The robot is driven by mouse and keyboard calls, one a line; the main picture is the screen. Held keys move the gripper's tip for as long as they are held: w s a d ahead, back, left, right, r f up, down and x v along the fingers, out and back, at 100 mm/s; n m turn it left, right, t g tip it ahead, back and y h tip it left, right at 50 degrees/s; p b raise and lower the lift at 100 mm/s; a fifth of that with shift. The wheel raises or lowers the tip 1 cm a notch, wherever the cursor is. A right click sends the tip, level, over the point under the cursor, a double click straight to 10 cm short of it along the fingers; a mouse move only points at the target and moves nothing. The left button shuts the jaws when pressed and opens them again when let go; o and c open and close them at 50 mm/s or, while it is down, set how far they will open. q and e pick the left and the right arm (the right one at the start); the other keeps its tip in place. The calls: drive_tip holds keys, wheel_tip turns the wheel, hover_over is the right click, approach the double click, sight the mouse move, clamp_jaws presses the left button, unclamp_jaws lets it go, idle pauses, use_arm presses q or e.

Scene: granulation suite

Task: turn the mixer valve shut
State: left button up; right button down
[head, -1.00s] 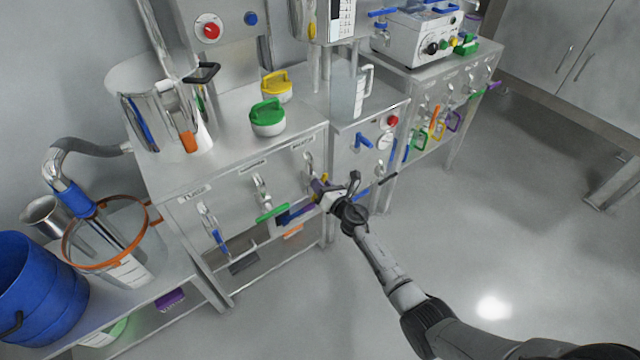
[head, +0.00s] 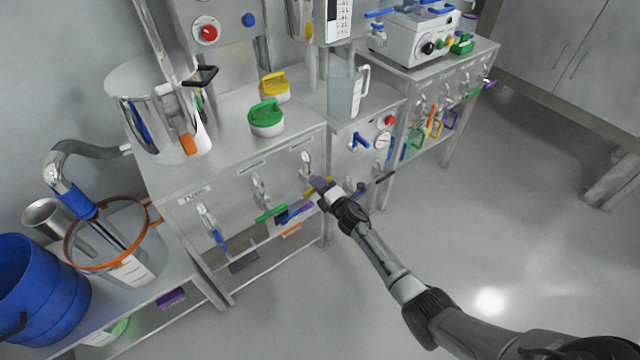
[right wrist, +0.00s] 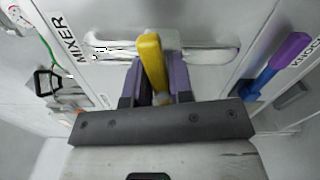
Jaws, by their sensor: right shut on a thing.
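The yellow valve handle (right wrist: 153,64) stands across a chrome valve body (right wrist: 212,50) in the right wrist view, beside a label reading MIXER (right wrist: 67,35). My right gripper (right wrist: 155,88) is shut on this handle, one purple-grey finger on each side. In the head view my right gripper (head: 320,187) is at the right-hand valve (head: 306,163) on the steel cabinet front, and a bit of yellow shows beside the fingers. My left gripper is not in view.
A green valve handle (head: 271,213) and a blue one (head: 219,240) sit to the left on the same front. A purple-and-blue handle (right wrist: 281,66) is close at right in the wrist view. A blue handle (head: 362,141) is on the neighbouring panel. The floor (head: 480,220) at right is clear.

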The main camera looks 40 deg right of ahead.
drive_tip(key=shift+m, duration=1)
drive_tip(key=shift+f, duration=0.1)
drive_tip(key=c, duration=1.1)
unclamp_jaws()
drive_tip(key=shift+s+p, duration=0.15)
drive_tip(key=shift+p, duration=0.15)
drive_tip(key=s+p, duration=0.1)
drive_tip(key=s, duration=0.3)
drive_tip(key=s+p, duration=0.2)
drive_tip(key=s, duration=0.3)
drive_tip(key=s+a+p, duration=0.1)
drive_tip(key=s+p, duration=0.1)
drive_tip(key=s, duration=0.2)
drive_tip(key=shift+s, duration=0.3)
